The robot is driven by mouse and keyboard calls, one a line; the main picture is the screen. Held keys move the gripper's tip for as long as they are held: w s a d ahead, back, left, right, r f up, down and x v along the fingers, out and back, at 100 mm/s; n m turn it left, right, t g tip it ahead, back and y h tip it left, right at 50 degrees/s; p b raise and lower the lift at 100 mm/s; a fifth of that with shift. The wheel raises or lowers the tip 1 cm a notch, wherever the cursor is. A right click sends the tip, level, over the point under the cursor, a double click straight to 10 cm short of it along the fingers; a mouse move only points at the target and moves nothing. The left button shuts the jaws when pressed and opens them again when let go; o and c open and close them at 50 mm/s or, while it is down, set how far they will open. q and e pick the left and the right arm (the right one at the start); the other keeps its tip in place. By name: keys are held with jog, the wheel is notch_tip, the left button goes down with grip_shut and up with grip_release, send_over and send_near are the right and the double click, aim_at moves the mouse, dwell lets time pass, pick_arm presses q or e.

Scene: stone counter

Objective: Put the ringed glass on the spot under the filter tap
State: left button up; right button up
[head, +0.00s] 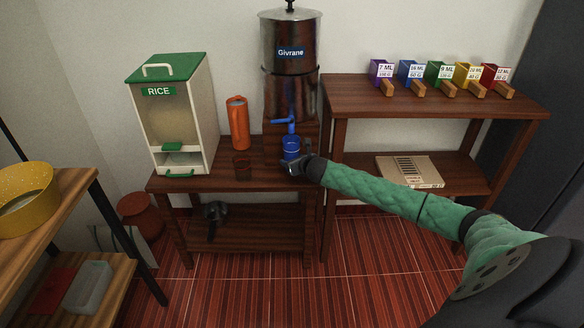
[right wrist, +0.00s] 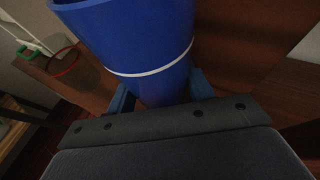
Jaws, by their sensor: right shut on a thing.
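The ringed glass (head: 291,146) is blue and stands upright just under the blue filter tap (head: 284,123) on the dark wooden stand. In the right wrist view the glass (right wrist: 150,45) fills the top middle and shows one thin white ring. My right gripper (head: 293,166) is shut on its lower part, with a finger on each side. The spot under the tap is hidden by the glass and gripper. I cannot tell whether the glass bottom touches the wood. My left gripper is not in view.
The steel Givrane filter (head: 290,85) stands behind the tap. A shelf (head: 410,98) with several coloured boxes is on the right.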

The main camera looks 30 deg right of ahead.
notch_tip(320, 180, down, 3)
jog(key=shift+a+r, duration=0.1)
jog(key=shift+f, duration=0.3)
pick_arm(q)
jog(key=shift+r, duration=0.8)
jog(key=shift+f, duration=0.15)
pick_arm(e)
jog(key=o, duration=1.2)
jog(key=shift+f, duration=0.1)
jog(key=shift+s, duration=0.1)
